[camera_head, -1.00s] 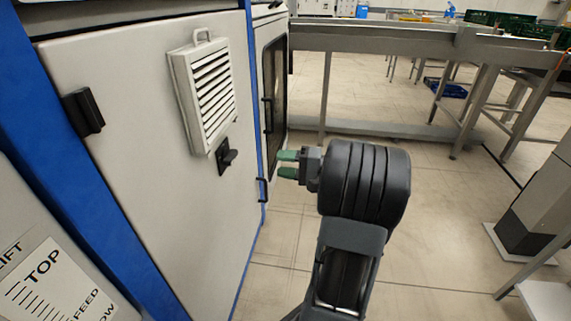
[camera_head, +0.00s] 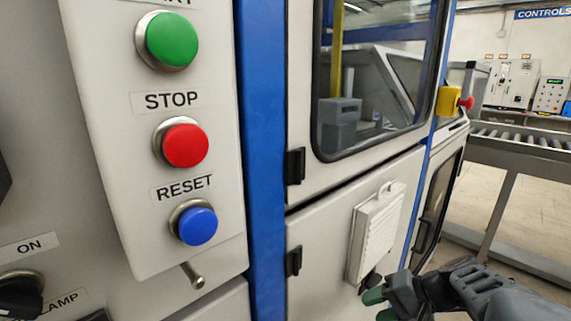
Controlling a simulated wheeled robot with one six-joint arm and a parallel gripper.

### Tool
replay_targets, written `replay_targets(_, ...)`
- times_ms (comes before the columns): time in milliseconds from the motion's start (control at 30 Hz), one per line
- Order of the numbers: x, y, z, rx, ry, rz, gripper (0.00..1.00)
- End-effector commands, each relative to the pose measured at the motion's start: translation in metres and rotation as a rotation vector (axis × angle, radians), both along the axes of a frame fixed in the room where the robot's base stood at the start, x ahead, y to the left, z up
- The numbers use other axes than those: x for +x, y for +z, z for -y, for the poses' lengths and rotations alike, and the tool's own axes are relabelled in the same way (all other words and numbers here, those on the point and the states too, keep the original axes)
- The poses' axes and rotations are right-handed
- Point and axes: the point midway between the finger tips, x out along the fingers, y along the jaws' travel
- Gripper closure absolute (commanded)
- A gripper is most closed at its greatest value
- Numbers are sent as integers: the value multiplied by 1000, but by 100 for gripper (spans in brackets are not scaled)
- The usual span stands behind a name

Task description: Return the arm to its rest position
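My gripper (camera_head: 379,306) is at the lower right, with its arm reaching in from the right edge. Its two green fingertips are apart with a gap between them, and nothing shows between them. The lower finger is partly cut off by the frame's bottom edge.
A control panel (camera_head: 118,190) with green, red and blue buttons stands close on the left. A blue post (camera_head: 262,150) and a windowed door (camera_head: 375,60) are beside it. A roller conveyor (camera_head: 525,145) runs at the right. Open floor (camera_head: 510,205) shows below it.

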Motion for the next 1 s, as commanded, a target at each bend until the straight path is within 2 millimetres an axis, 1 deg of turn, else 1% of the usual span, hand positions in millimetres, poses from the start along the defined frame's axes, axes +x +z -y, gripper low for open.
replay_targets(33, -10, 38, -13, -83, 48, -19, 54)
replay_targets(133, -28, 67, -26, -250, 118, -44, 54)
replay_targets(300, -52, 118, -36, -521, 216, -13, 54)
replay_targets(400, -59, 145, -37, -652, 257, 35, 54)
replay_targets(500, -63, 167, -38, -754, 285, 89, 54)
replay_targets(600, -65, 183, -38, -827, 307, 137, 54)
replay_targets(700, -66, 194, -38, -873, 319, 174, 54)
replay_targets(833, -66, 199, -37, -903, 326, 199, 54)
replay_targets(1000, -66, 199, -37, -911, 328, 204, 54)
